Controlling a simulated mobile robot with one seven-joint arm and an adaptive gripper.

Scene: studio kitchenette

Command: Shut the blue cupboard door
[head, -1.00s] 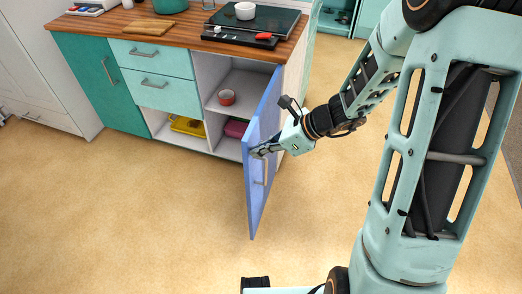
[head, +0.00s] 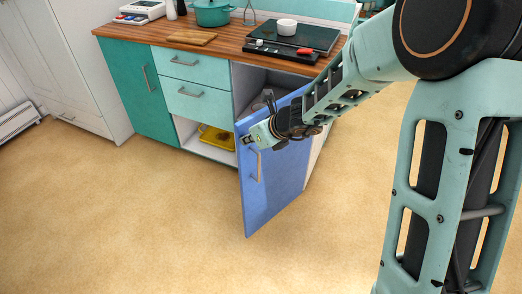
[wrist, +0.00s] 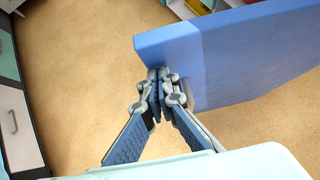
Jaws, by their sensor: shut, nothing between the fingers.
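The blue cupboard door (head: 275,180) stands ajar, hinged on the right side of the kitchen unit, its free edge out over the floor at the left. Its outer face with the metal handle (head: 253,166) shows in the head view. My gripper (head: 246,140) is at the upper free corner of the door, above the handle. In the wrist view my gripper (wrist: 157,95) is shut and empty, its fingertips right by the end of the blue door (wrist: 240,60). I cannot tell for sure whether they touch it. The door and my arm hide most of the cupboard's inside.
The unit has a wooden worktop (head: 215,55) with a hob (head: 295,38) and a green pot (head: 212,12). Teal drawers (head: 193,83) and an open shelf with a yellow tray (head: 215,138) are left of the door. The floor (head: 150,220) in front is clear.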

